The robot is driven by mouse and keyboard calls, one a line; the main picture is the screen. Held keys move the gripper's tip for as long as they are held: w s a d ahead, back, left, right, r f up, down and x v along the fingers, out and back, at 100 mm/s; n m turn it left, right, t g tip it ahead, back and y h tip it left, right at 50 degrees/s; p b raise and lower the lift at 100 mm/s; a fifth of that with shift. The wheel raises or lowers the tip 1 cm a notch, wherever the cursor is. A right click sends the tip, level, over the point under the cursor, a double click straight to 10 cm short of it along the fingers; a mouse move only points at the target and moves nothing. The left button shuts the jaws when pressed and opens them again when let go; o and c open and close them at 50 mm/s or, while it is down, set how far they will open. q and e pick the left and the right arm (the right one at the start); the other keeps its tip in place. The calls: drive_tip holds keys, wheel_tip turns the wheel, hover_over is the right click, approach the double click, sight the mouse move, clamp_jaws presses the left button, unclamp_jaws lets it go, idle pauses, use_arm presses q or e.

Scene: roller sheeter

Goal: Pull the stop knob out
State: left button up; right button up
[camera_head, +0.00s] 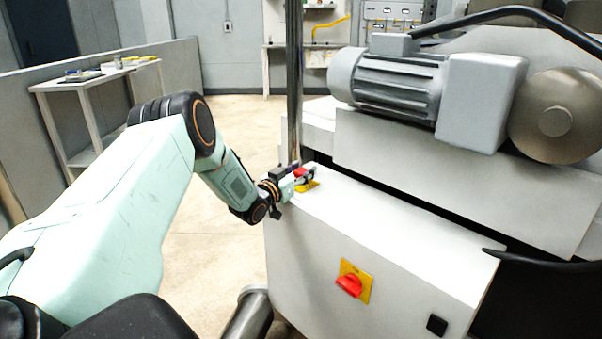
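A red knob (300,172) on a yellow plate (310,186) sits on the top face of the white machine cabinet, near its far left corner. My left arm reaches in from the left, and my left gripper (298,180) is right at this red knob, partly covering it and the plate. The fingers are too small and overlapped to tell whether they are shut on it or touch it. A second red knob, a rotary switch (349,285) on a yellow plate, is on the cabinet's front face, clear of the gripper. My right gripper is not in view.
The white cabinet (400,262) carries a grey motor (390,82) and a large round disc (556,115). A vertical metal post (294,80) stands close behind the gripper. A small table (95,80) is at the far left. The floor between is clear.

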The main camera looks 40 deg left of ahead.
sight(297, 173)
use_arm(q)
drive_tip(key=shift+o, duration=1.1)
drive_tip(key=shift+f, duration=0.1)
drive_tip(key=s, duration=0.6)
drive_tip(key=shift+s+d, duration=0.25)
drive_tip(key=shift+s, duration=0.05)
drive_tip(key=shift+s+d, duration=0.15)
drive_tip(key=shift+s, duration=0.3)
drive_tip(key=shift+f, duration=0.1)
